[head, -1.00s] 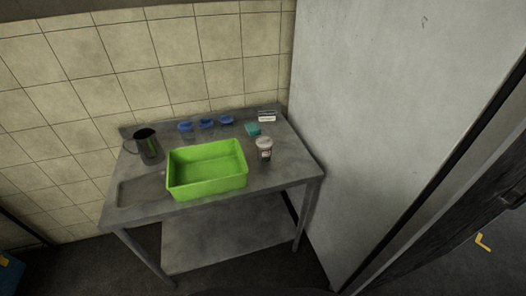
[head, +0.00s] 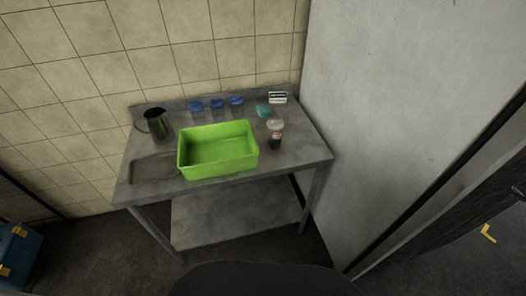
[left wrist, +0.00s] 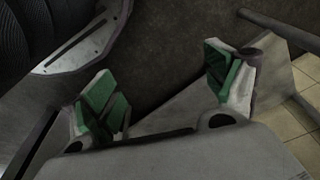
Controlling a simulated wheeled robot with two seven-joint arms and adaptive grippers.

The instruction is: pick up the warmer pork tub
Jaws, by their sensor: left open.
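A small round tub with a pale lid and a dark lower part (head: 275,133) stands upright on the steel table (head: 293,164), just right of a green bin. I cannot read its label or tell whether it is the warmer pork tub. My left gripper (left wrist: 165,90) shows only in the left wrist view, with its two green-padded fingers spread wide and nothing between them. No tub shows in that view. Neither gripper shows in the head view.
The bright green bin (head: 218,171) stands mid-table. A large grey panel (head: 400,100) rises at the right. A blue case (head: 20,250) stands lower left.

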